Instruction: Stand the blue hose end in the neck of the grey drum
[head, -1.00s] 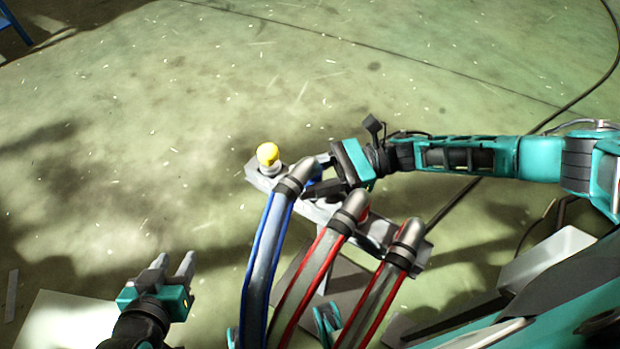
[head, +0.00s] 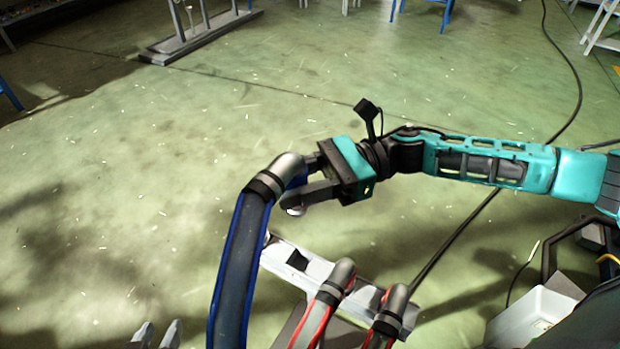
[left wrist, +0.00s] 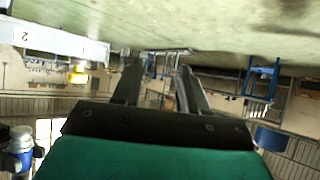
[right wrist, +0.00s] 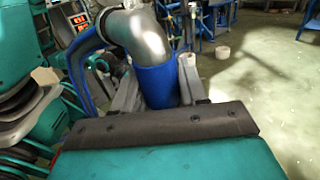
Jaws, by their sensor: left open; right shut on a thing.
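The blue hose end is a grey metal elbow on a blue-edged hose (head: 237,260). My right gripper (head: 302,180) is shut on it near the elbow and holds it above the rack. My left gripper (head: 156,336) is open and empty at the bottom of the head view. Its two spread fingers also show in the left wrist view (left wrist: 158,78). I cannot make out the grey drum in any view.
The pale hose rack (head: 290,255) stands below, with two red-edged hoses at their elbows (head: 340,275) (head: 393,303). A yellow-capped item (left wrist: 78,72) shows by the rack in the left wrist view. A black cable crosses the floor at right. Open floor lies ahead and left.

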